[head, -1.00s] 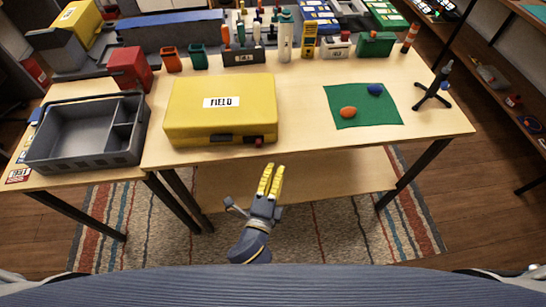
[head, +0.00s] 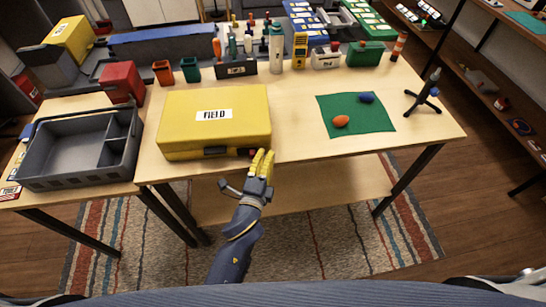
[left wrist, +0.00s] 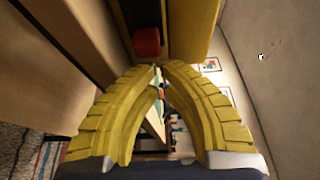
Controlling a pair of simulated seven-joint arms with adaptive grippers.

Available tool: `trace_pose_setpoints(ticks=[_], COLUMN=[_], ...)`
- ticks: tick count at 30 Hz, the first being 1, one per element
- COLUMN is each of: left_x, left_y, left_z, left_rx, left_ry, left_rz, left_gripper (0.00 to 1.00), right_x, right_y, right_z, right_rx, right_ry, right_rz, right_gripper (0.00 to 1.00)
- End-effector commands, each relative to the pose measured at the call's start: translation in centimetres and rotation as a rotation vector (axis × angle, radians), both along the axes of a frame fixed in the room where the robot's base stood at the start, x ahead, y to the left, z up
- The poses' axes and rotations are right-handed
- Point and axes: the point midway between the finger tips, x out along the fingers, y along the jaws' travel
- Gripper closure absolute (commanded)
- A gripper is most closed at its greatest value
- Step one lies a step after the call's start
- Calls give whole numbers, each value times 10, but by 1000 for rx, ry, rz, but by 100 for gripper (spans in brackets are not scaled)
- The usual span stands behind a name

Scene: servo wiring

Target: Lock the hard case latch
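The yellow hard case (head: 215,130), labelled FIELD, lies closed on the table. A black handle (head: 215,151) is on its front face. The small red latch (head: 252,153) sits near the front right corner, partly hidden by my fingers. My left gripper (head: 263,155) is at that corner, with its yellow fingertips beside the latch. In the left wrist view the red latch (left wrist: 146,42) shows just beyond the fingertips. The gripper's fingers (left wrist: 160,66) curve inward and their tips meet, with nothing visible between them. Contact with the latch cannot be told. My right gripper is not in view.
A grey tray (head: 75,165) stands left of the case, with a red bin (head: 122,83) behind. A green mat (head: 350,125) with an orange and a blue piece lies at the right, near a small black tripod (head: 423,95). Tools and holders line the back.

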Motion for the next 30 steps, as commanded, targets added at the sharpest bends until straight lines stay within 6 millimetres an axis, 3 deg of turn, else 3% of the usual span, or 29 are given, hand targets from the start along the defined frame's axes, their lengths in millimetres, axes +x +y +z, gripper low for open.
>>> trace_pose_setpoints(ticks=[16,26,30], left_x=[-1,-3,-3], left_y=[6,42,45], left_z=[0,0,0], left_rx=[0,2,0], left_ry=[0,-1,0], left_rz=[0,0,0], left_gripper=[100,100,100], right_x=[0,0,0], right_y=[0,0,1], right_z=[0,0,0], right_rx=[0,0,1], right_ry=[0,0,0], right_rz=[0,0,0], right_gripper=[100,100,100])
